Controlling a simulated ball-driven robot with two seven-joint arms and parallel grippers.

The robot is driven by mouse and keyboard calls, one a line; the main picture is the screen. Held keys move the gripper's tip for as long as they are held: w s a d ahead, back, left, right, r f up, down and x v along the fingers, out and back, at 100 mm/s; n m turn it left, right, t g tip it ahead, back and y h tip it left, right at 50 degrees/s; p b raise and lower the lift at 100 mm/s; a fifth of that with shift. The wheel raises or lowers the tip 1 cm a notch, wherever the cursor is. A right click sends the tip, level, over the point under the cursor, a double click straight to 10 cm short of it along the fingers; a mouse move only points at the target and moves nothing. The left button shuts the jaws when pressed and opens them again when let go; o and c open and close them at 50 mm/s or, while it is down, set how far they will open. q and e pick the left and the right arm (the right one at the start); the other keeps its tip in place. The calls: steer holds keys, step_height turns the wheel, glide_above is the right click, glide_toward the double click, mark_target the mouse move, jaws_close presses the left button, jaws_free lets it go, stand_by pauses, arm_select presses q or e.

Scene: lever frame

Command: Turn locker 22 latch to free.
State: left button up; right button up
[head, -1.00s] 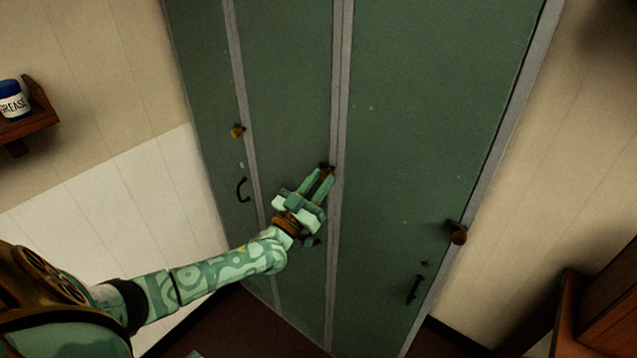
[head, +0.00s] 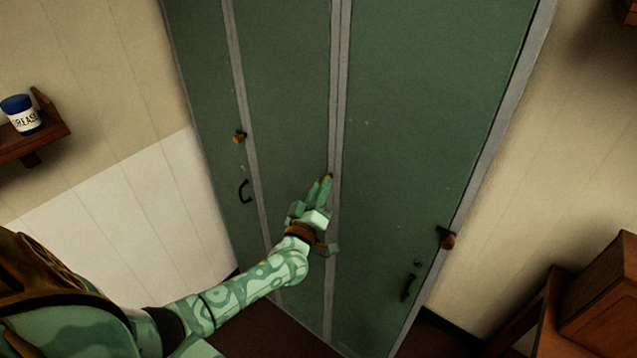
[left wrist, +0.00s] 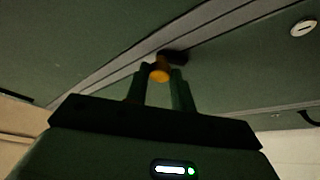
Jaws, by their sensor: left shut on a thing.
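A bank of green locker doors with grey frame strips fills the head view. My left gripper (head: 325,183) reaches the strip right of the middle door, with its fingers seen nearly edge-on. In the left wrist view its two fingers (left wrist: 160,88) are shut on the orange-brown knob of a latch (left wrist: 160,72). A dark latch piece (left wrist: 174,56) shows just behind the knob against the strip. In the head view the fingers hide most of this latch. No locker number is readable, so I cannot tell which door is 22. My right gripper is not in view.
Other latches with knobs sit on the left strip (head: 239,137) and right edge (head: 447,239). Dark pull handles (head: 245,191) and (head: 408,287) stick out of the doors. A shelf (head: 40,139) holds a grease jar (head: 21,114). Brown furniture (head: 600,305) stands at lower right.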

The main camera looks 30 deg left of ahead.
arm_select(q)
steer(key=n+g+p, duration=0.1)
steer(key=n, duration=0.1)
steer(key=n+y+p, duration=0.1)
steer(key=n+p, duration=0.1)
steer(key=n, duration=0.1)
steer(key=n+g+p, duration=0.1)
steer(key=n+p, duration=0.1)
steer(key=shift+d+r+g+y, duration=0.15)
steer(key=shift+r+g+y, duration=0.15)
steer(key=shift+r, duration=0.1)
steer(key=shift+n+g+p, duration=0.6)
steer(key=shift+n+p, duration=0.9)
steer(key=shift+n, duration=0.4)
steer(key=o, duration=1)
steer(key=shift+f, duration=0.1)
steer(key=shift+s, duration=0.1)
steer(key=v, duration=1.6)
steer(key=shift+s, duration=0.1)
